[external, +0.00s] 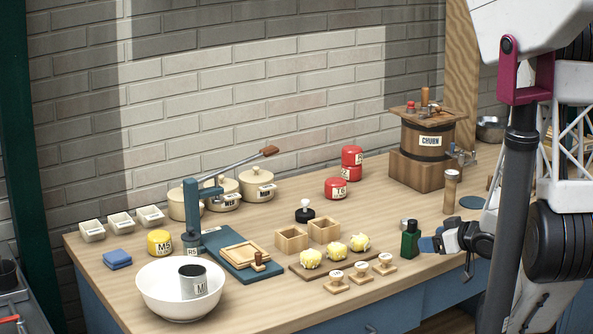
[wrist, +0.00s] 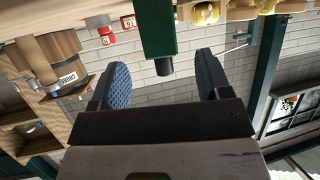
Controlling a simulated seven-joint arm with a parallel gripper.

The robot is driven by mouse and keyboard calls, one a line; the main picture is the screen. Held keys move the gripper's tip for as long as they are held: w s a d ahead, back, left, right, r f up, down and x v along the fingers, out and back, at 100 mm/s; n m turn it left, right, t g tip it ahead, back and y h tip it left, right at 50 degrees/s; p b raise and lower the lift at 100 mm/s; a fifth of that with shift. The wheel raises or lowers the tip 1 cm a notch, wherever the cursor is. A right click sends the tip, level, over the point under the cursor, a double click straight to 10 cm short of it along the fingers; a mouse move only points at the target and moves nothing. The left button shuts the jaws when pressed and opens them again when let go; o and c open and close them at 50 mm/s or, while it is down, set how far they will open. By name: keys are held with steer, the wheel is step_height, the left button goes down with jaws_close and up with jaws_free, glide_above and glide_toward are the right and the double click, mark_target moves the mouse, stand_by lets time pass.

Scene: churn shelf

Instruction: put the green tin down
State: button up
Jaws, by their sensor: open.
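The green tin (external: 410,244) stands upright on the wooden table, near the front edge and right of the butter pieces. It has a dark cap. In the wrist view, which is upside down, the green tin (wrist: 158,28) shows at the top centre, its cap pointing down the picture. My gripper (external: 430,243) is just right of the tin, low over the table. In the wrist view my gripper (wrist: 162,78) has its two blue-padded fingers spread wide, with nothing held. The tin appears beyond the fingertips, lined up with the gap, and neither finger visibly touches it.
Butter pieces (external: 334,250) on a board and small wooden stamps (external: 384,263) lie left of the tin. A wooden cylinder with a label (external: 451,192) and the churn (external: 425,140) stand behind. A white bowl (external: 150,290) is far left. Table behind the tin is mostly clear.

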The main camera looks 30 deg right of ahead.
mark_target(416, 222)
steer(key=shift+c, duration=1.3)
steer(key=shift+w+a+r+m+t+h, duration=0.25)
steer(key=shift+r+h, duration=0.15)
steer(key=shift+r, duration=0.1)
steer(key=shift+w+a+r+m+t+h, duration=0.1)
steer(key=shift+w+r+m+t+h, duration=0.15)
steer(key=shift+r+h, duration=0.2)
steer(key=shift+w+a+r+m+t+h, duration=0.2)
steer(key=shift+r+m+h, duration=0.2)
steer(key=shift+r, duration=0.15)
steer(key=shift+w+a+r+m+t+h, duration=0.15)
steer(key=shift+r+m+h, duration=0.1)
steer(key=shift+r+m, duration=0.2)
steer(key=shift+x, duration=1.2)
